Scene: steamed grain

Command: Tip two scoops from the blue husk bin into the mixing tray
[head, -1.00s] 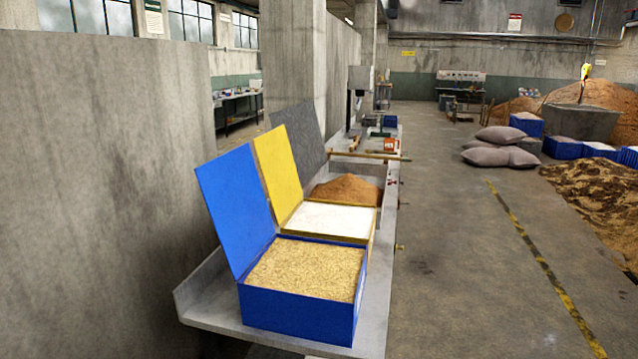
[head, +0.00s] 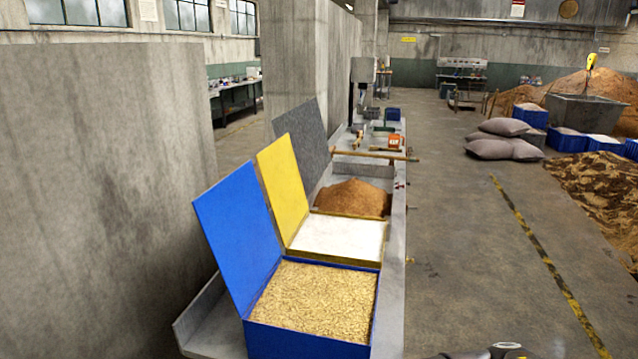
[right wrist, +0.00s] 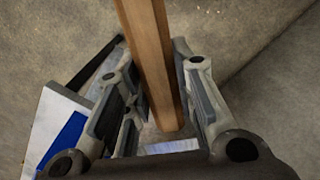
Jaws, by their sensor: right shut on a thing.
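The blue husk bin (head: 310,341) stands at the near end of the bench in the head view, its blue lid (head: 238,240) raised on the left. It is filled nearly to the rim with pale golden husk (head: 318,300). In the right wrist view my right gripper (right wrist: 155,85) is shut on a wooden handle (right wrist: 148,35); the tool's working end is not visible. A small part of my right arm shows at the bottom edge of the head view. My left gripper is not in view. I cannot pick out the mixing tray for certain.
Behind the blue bin stand a yellow bin (head: 328,259) with white contents and a grey-lidded (head: 300,150) bin with a brown heap (head: 352,197). A wooden-handled tool (head: 392,155) lies farther along the bench. Open floor (head: 460,240) lies to the right.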

